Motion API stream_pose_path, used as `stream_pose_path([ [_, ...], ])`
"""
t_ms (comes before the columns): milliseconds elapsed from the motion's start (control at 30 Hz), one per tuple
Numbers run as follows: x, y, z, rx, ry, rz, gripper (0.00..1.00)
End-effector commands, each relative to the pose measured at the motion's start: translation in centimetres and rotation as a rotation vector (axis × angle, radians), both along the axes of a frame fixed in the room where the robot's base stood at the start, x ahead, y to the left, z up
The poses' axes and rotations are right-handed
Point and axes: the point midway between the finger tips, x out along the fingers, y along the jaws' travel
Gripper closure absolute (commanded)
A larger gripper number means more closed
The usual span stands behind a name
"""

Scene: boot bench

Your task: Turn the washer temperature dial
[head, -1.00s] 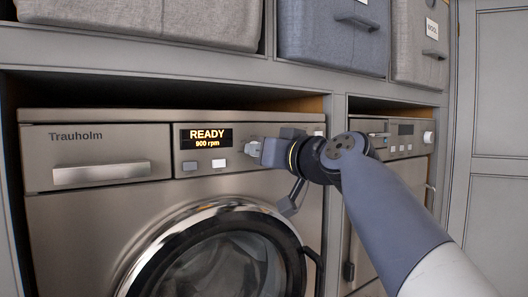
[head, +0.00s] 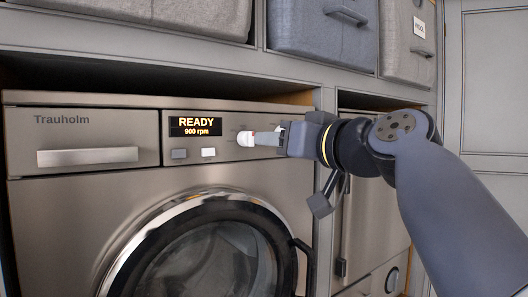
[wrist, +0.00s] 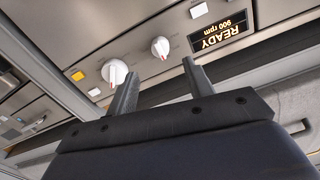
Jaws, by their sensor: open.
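The washer (head: 75,185) has a control panel with a display (head: 195,126) reading READY, 900 rpm. A white dial (head: 243,138) sits right of the display, and it also shows in the wrist view (wrist: 161,46). No label tells which dial sets temperature. My gripper (wrist: 160,68) is open and empty. Its fingertips point at the panel, with the first dial just beyond the gap between them. I cannot tell whether a finger touches either dial.
Two small buttons, one grey (head: 179,154) and one white (head: 208,152), sit below the display. The washer's round door (head: 200,250) is below. A shelf with fabric bins (head: 325,25) runs above. Another appliance (head: 370,225) stands at the right, partly behind my arm.

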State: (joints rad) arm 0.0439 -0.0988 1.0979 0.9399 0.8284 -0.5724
Motion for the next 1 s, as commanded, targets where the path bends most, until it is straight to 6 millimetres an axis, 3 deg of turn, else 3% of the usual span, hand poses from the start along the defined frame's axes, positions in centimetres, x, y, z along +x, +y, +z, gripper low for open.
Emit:
stream_pose_path([
  [233,-1.7,-1.2,-0.1,0.000,0.000,-0.001,0.50],
  [633,-1.7,-1.2,0.0,0.000,0.001,0.001,0.50],
  [867,0.0,0.1,0.2,0.000,0.003,0.004,0.50],
  [1000,2.3,1.6,0.3,0.000,0.005,0.006,0.50],
])
